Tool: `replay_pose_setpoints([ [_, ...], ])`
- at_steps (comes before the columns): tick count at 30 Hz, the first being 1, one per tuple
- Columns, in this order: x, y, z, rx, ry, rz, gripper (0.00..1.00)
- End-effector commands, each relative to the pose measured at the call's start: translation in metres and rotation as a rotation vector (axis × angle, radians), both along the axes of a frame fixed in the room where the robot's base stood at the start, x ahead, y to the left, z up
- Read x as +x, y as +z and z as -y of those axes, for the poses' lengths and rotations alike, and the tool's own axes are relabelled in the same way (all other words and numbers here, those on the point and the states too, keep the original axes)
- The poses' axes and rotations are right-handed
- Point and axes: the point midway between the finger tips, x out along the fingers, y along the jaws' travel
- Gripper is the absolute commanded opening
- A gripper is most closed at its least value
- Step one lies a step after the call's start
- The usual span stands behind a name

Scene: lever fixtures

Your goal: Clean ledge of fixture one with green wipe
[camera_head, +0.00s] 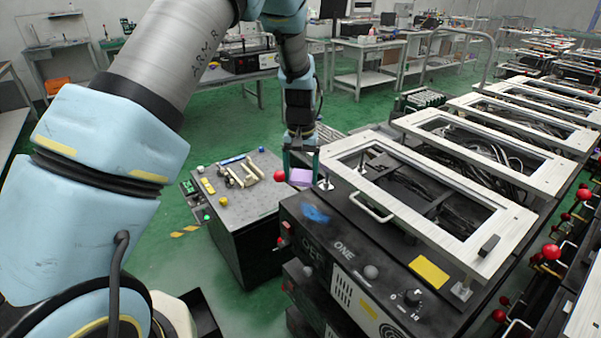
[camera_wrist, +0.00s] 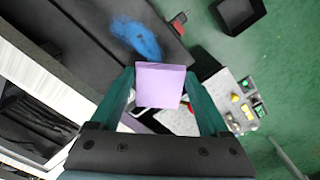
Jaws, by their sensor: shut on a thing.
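My gripper (camera_head: 302,167) hangs over the near left corner of fixture one (camera_head: 345,250), which is marked ONE. Its green fingers are shut on a purple block-like wipe (camera_head: 300,177), which also shows between the fingertips in the wrist view (camera_wrist: 160,85). I see no clearly green wipe. A blue smudge (camera_head: 315,213) marks the dark ledge (camera_head: 335,222) at the front of the fixture, below the held wipe in the head view.
A grey-topped cart (camera_head: 245,207) with small coloured items stands left of the fixture. A red ball knob (camera_head: 279,176) is beside the held wipe. A metal frame with a handle (camera_head: 372,208) lies on the fixture. A yellow plate (camera_head: 429,272) lies further right. More fixtures stretch right.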

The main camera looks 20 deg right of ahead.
Motion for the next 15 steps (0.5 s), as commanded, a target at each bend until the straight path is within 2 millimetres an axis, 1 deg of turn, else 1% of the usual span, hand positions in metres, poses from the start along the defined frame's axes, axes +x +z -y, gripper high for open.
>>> replay_pose_setpoints([
  [1, 0.0, -0.01, 0.0, 0.001, 0.0, 0.0, 0.35],
  [6, 0.0, -0.022, 0.0, 0.001, 0.001, -0.001, 0.35],
  [15, 0.0, -0.022, 0.0, 0.0, 0.001, 0.0, 0.35],
])
